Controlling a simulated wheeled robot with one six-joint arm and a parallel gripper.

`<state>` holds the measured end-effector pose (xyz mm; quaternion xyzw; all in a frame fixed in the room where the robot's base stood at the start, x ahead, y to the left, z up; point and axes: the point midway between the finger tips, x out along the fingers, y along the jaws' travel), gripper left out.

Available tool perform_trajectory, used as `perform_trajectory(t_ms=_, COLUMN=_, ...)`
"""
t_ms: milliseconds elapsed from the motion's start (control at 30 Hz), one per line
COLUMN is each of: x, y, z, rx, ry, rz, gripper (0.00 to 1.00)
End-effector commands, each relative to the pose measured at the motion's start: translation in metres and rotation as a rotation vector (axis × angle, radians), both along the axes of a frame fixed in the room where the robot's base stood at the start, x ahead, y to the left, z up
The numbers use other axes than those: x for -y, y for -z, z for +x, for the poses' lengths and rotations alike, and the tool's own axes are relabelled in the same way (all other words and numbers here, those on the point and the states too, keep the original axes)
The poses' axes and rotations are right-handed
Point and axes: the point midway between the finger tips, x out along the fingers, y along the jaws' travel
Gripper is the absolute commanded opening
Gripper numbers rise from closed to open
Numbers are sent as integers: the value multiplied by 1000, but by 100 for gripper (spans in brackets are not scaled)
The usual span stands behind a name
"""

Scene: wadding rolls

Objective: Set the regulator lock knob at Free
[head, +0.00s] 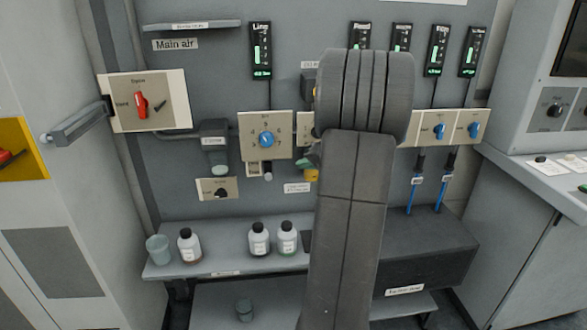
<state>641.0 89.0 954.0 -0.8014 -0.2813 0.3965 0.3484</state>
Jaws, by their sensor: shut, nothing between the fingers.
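The blue regulator dial (267,139) sits on a beige plate with a numbered scale, left of my arm. Below it is a small labelled plate (252,168) with a small grey knob or plunger (268,173) beside it; this may be the lock knob, but its lettering and setting are too small to read. A black knob (220,192) on another beige plate is lower left. My grey arm stands in front of the panel's middle. My gripper is hidden behind it, and so is part of the panel.
A red valve handle (141,104) on the Main air plate is at the left, with a grey lever (78,124) sticking out. Bottles (259,239) and a cup (158,249) stand on the shelf (215,263) below. Two blue knobs (439,130) are at the right.

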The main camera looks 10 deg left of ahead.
Motion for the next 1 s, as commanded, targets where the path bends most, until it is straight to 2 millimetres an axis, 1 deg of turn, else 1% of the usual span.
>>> perform_trajectory(t_ms=33, x=7, y=-3, z=-4, rx=0, ry=2, rz=1, gripper=0)
perform_trajectory(t_ms=100, x=12, y=-7, z=-9, rx=0, ry=2, rz=1, gripper=0)
perform_trajectory(t_ms=200, x=18, y=-10, z=-13, rx=-1, ry=0, rz=2, gripper=0)
perform_trajectory(t_ms=633, x=19, y=-12, z=-14, rx=-1, ry=-1, rz=1, gripper=0)
perform_trajectory(t_ms=733, x=16, y=-9, z=-12, rx=-2, ry=-2, rz=1, gripper=0)
perform_trajectory(t_ms=833, x=8, y=-5, z=-6, rx=-2, ry=-2, rz=1, gripper=0)
perform_trajectory(t_ms=1000, x=-15, y=9, z=10, rx=-4, ry=-4, rz=2, gripper=0)
